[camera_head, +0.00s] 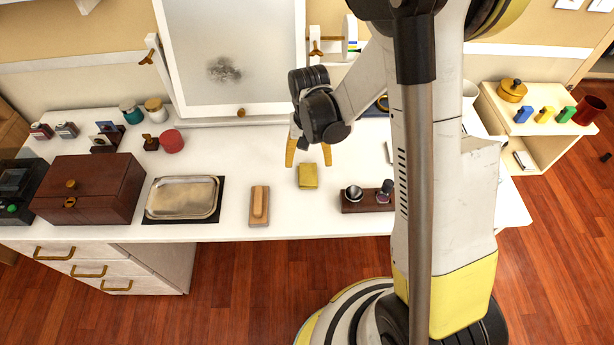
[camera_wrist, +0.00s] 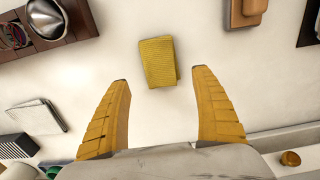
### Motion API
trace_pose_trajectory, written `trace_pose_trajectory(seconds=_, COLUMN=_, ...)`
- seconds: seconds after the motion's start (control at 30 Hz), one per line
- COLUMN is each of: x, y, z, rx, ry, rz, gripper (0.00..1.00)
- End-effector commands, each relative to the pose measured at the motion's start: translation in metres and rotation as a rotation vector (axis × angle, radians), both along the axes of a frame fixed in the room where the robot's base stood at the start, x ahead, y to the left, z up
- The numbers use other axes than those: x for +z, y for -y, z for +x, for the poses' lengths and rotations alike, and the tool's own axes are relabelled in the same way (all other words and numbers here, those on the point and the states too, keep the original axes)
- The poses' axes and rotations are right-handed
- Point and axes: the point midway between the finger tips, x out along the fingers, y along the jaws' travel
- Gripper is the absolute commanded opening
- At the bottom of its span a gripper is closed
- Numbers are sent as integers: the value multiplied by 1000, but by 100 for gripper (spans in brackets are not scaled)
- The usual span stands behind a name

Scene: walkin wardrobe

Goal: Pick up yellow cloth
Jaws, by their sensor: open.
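The yellow cloth (camera_head: 308,176) lies folded on the white dresser top (camera_head: 236,158), near its front edge. In the wrist view the cloth (camera_wrist: 158,62) is a small ribbed rectangle, just beyond the fingertips and roughly centred between them. My gripper (camera_head: 308,163) has yellow fingers spread apart, with nothing between them. It hangs above the dresser top, a little behind the cloth and apart from it. Both fingers of my gripper (camera_wrist: 162,76) show in the wrist view. Nothing hides the cloth.
A wooden brush (camera_head: 260,206) lies left of the cloth. A dark wooden stand with a metal bowl (camera_head: 353,193) is to its right. A metal tray (camera_head: 183,198) and a brown box (camera_head: 88,189) stand farther left. A mirror (camera_head: 232,55) rises behind. Bare surface surrounds the cloth.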

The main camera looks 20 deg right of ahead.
Motion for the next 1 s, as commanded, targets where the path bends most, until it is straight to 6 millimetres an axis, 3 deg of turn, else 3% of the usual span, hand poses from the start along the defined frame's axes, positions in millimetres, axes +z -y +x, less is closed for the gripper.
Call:
trace_pose_trajectory(seconds=0.2, x=-39, y=-4, z=-1, rx=0, ry=0, rz=0, gripper=76)
trace_pose_trajectory(seconds=0.47, x=-42, y=-4, z=-1, rx=0, ry=0, rz=0, gripper=76)
trace_pose_trajectory(seconds=0.5, x=-42, y=-4, z=-1, rx=0, ry=0, rz=0, gripper=71)
trace_pose_trajectory(seconds=0.67, x=-42, y=-4, z=-1, rx=0, ry=0, rz=0, gripper=24)
trace_pose_trajectory(seconds=1.0, x=-41, y=-4, z=-1, rx=0, ry=0, rz=0, gripper=23)
